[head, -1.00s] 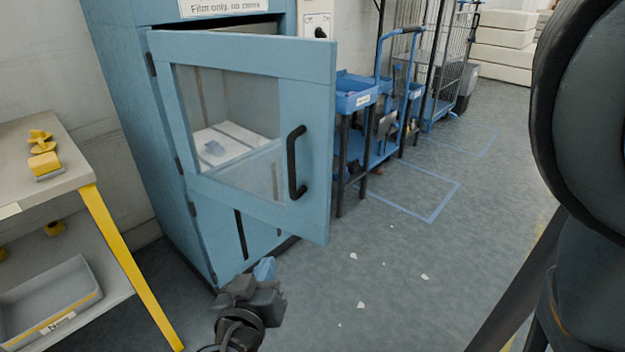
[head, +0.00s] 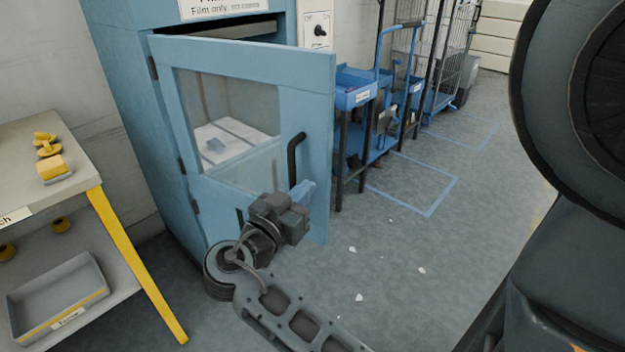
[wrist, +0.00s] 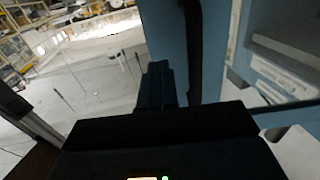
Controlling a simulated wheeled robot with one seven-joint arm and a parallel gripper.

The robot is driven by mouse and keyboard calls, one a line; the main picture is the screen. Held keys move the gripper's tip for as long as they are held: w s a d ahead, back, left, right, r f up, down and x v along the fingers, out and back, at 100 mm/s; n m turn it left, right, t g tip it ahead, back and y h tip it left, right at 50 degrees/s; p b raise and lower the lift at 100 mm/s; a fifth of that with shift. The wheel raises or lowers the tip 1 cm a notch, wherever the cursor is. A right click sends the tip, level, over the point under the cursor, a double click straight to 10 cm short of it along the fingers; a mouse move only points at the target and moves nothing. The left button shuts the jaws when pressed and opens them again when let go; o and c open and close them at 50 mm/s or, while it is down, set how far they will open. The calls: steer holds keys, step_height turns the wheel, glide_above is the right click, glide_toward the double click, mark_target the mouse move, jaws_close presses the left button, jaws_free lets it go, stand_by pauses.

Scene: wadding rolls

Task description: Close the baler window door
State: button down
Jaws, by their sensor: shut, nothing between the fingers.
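The blue baler window door (head: 240,65) stands swung open from its left-side hinges, with a clear window in its frame. Its black vertical handle (head: 292,160) is on the right side of the door. My gripper (head: 303,190) is shut and empty, in front of the lower right of the door and close to the handle's lower end, which it partly covers. In the wrist view the blue door frame (wrist: 172,35) and the dark handle (wrist: 193,50) stand just beyond the fingers (wrist: 157,85). I cannot tell whether the fingers touch the door.
The blue baler body (head: 130,110) is behind the door. A workbench (head: 40,165) with yellow items and a grey bin (head: 60,295) stands at the left. A blue trolley (head: 370,150) stands behind the door to the right. The grey floor (head: 400,290) at the right is clear apart from small white scraps.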

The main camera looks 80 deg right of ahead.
mark_target(320, 175)
steer(key=shift+x, duration=1.8)
